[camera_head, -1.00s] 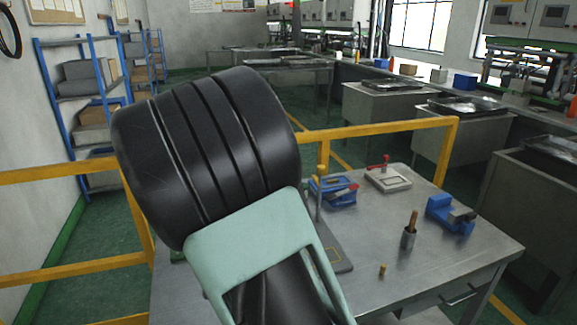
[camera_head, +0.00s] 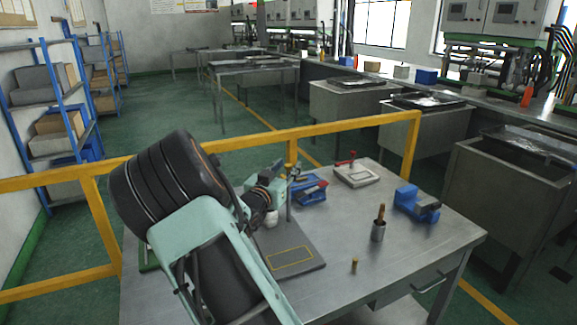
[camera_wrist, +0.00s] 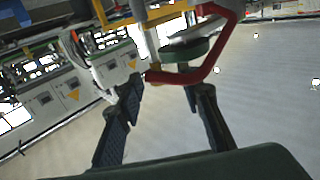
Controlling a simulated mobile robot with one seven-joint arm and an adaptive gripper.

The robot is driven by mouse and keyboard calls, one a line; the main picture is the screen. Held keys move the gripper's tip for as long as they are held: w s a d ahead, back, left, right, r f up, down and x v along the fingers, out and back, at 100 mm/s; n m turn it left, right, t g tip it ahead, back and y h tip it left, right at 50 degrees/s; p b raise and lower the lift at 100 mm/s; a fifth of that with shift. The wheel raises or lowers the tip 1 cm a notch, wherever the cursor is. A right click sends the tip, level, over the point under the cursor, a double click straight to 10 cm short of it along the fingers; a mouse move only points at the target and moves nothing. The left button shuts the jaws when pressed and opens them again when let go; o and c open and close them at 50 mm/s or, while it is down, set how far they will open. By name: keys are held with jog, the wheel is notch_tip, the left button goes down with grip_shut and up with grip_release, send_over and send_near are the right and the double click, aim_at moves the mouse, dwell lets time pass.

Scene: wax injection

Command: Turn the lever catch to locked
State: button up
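In the wrist view, a red bent lever (camera_wrist: 212,66) runs beside a pale upright post (camera_wrist: 150,42) with a small yellow end piece and a dark green disc. It is close to my gripper (camera_wrist: 167,88), whose two dark fingers are spread apart with nothing clearly held between them. In the head view, my gripper (camera_head: 288,178) is at the post over the grey base plate (camera_head: 308,262), left of a blue fixture (camera_head: 311,191) with red on it. Contact with the lever cannot be told. My arm hides part of the post and plate.
A plate with a red-handled clamp (camera_head: 354,172), a blue vise (camera_head: 416,203), a cup holding a brown-handled tool (camera_head: 378,231) and a small brass piece (camera_head: 354,266) stand on the metal table (camera_head: 420,258). A yellow rail (camera_head: 345,127) runs behind. The table's front right is clear.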

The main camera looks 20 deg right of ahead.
jog(key=shift+w+d, duration=0.45)
grip_shut()
